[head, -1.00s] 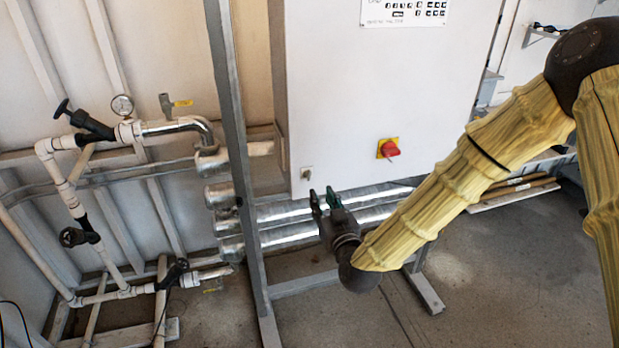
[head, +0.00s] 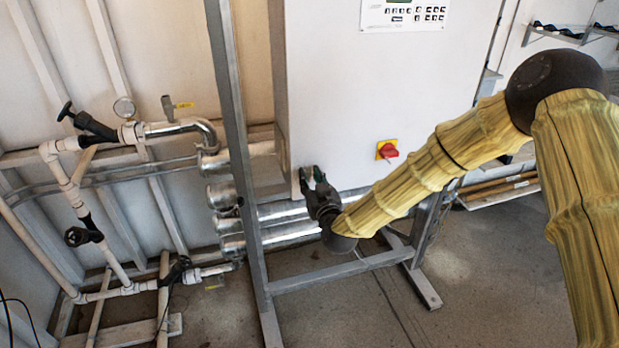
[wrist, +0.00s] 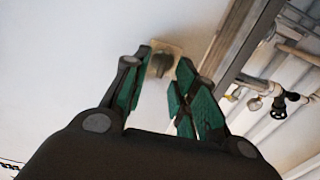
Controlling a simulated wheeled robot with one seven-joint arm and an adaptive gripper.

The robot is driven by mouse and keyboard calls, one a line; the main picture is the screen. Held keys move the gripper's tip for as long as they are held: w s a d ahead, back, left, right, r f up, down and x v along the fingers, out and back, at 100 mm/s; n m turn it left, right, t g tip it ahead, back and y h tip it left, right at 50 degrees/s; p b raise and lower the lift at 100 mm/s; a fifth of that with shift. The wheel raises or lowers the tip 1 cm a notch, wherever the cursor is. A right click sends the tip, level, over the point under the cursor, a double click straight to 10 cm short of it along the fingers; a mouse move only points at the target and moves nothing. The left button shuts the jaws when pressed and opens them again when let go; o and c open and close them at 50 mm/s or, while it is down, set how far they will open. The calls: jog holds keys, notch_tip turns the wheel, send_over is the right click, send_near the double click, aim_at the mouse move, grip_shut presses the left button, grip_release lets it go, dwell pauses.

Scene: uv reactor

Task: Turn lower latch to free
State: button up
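The lower latch (wrist: 160,64) shows in the wrist view as a small knob on a pale square plate on the white cabinet (head: 345,90). In the head view it is hidden behind my gripper at the cabinet's lower left corner. My gripper (head: 313,176) is in front of that corner. In the wrist view my gripper (wrist: 162,85) has its green finger pads spread apart.
A red knob on a yellow plate (head: 387,150) is on the cabinet to the right. A grey upright post (head: 233,150) stands left of the cabinet. Silver pipes (head: 290,213) run below it. White pipework with black valve handles (head: 87,215) is at the left.

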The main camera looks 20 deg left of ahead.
grip_shut()
jog(key=shift+a, duration=0.1)
